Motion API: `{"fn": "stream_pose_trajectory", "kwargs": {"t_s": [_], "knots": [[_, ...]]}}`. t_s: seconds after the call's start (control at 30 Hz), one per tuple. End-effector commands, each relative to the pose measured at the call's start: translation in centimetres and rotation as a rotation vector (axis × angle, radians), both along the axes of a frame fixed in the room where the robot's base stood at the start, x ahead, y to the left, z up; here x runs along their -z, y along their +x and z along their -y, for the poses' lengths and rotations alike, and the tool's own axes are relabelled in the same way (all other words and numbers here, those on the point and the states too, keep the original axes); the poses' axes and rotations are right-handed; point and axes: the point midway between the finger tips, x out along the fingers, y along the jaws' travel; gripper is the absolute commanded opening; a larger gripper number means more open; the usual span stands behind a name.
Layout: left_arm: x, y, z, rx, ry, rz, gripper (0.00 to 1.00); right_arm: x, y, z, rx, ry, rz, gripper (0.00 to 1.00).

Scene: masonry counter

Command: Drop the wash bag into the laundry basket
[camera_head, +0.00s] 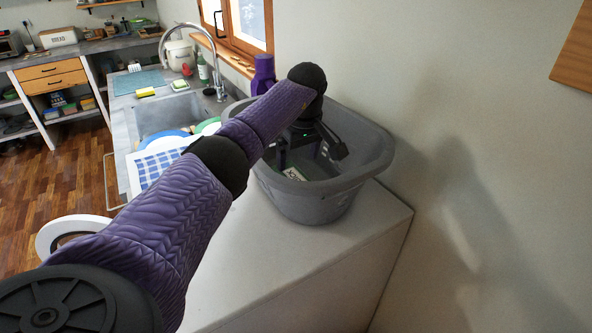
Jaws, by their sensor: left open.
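The grey laundry basket (310,203) stands on the white counter, near the wall. My left arm reaches across the counter, and my left gripper (303,155) points down inside the basket's rim with its jaws apart. A small pale item with green marks (294,174) shows low in the basket, below the gripper. It may be the wash bag, but it is partly hidden and I cannot tell for sure. Nothing is visibly held between the jaws. My right gripper is not in view.
A sink (168,115) with a tall curved tap (219,68) lies beyond, with dishes and a blue-checked cloth (158,166) near it. A purple object (263,72) stands behind the basket. The counter's front (290,265) is clear.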

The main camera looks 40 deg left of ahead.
Motion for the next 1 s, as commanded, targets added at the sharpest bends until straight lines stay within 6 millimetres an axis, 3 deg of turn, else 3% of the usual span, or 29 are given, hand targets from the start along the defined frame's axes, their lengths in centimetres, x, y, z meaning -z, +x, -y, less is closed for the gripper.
{"fn": "stream_pose_trajectory", "kwargs": {"t_s": [0.1,0.3,0.8,0.87,1.0], "knots": [[-2.7,-0.1,0.4,0.001,0.001,0.002,1.00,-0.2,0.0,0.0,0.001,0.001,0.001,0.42],[-5.1,-0.2,0.8,0.000,0.000,0.000,1.00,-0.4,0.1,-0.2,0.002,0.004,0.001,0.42],[-5.5,-0.3,0.8,0.000,0.000,0.000,1.00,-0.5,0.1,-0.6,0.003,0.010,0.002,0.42],[-6.3,-0.3,0.8,0.000,0.000,0.001,1.00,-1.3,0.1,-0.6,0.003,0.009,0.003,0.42],[-9.8,-0.3,0.8,0.000,0.000,0.005,1.00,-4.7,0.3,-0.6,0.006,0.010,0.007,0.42]]}}
